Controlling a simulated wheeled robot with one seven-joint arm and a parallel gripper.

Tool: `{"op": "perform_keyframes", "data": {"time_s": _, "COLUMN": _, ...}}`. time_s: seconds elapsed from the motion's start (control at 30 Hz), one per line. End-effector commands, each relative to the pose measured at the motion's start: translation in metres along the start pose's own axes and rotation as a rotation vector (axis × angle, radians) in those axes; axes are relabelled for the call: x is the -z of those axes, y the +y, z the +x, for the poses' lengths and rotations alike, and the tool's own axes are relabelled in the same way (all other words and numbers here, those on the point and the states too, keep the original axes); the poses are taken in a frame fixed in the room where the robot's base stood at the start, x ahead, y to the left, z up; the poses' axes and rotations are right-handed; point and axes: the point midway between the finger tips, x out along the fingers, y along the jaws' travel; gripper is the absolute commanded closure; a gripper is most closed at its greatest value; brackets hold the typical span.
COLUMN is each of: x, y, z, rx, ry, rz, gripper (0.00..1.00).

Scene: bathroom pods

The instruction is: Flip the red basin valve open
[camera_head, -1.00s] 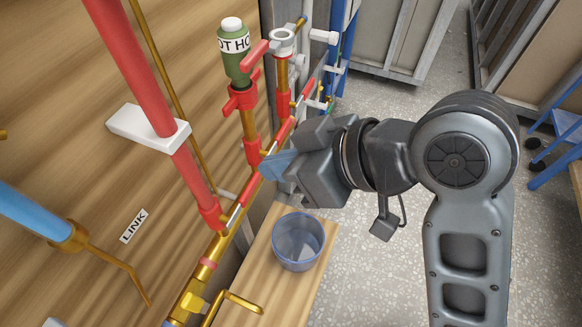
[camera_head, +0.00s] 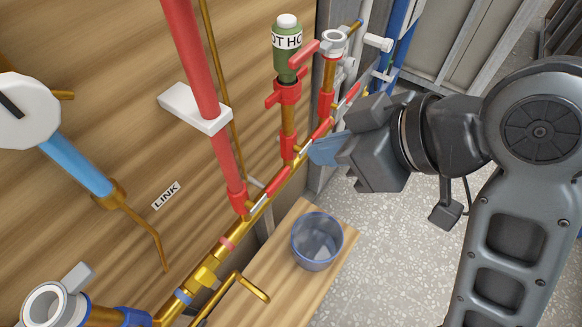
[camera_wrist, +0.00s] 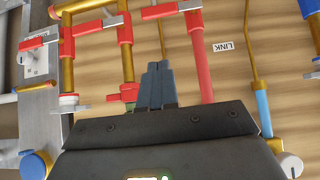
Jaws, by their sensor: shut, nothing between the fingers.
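Several red valve levers show along the brass and red pipework, and no readable label tells which is the basin valve. One red lever (camera_head: 321,129) lies along the sloping pipe just beside my fingertips. Another red lever (camera_head: 350,94) is farther up, and a third (camera_head: 276,182) is lower down. A red lever (camera_head: 303,54) also sits near the top by the green bottle. My gripper (camera_head: 322,150) has blue fingers pressed together and empty, close to the pipe; contact cannot be told. In the wrist view its fingers (camera_wrist: 157,85) point at the pipework.
A clear cup (camera_head: 317,241) stands on a wooden ledge (camera_head: 273,265) below the pipes. A green bottle (camera_head: 287,48), a thick red pipe (camera_head: 192,55) with a white bracket (camera_head: 195,108), and a blue pipe (camera_head: 77,165) stand before the wooden wall. Speckled floor at right is open.

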Motion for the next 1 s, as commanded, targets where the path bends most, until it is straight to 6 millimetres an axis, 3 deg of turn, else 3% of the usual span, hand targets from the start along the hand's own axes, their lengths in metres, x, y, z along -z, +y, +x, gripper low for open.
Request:
{"op": "perform_keyframes", "data": {"time_s": 0.43, "x": -0.001, "y": -0.001, "z": 0.086, "rx": 0.003, "ry": -0.003, "rz": 0.0, "gripper": 1.0}}
{"op": "perform_keyframes", "data": {"time_s": 0.7, "x": -0.025, "y": -0.001, "z": 0.107, "rx": 0.001, "ry": -0.001, "rz": 0.001, "gripper": 1.0}}
{"op": "perform_keyframes", "data": {"time_s": 1.0, "x": -0.029, "y": 0.0, "z": 0.111, "rx": 0.0, "ry": 0.0, "rz": -0.001, "gripper": 1.0}}
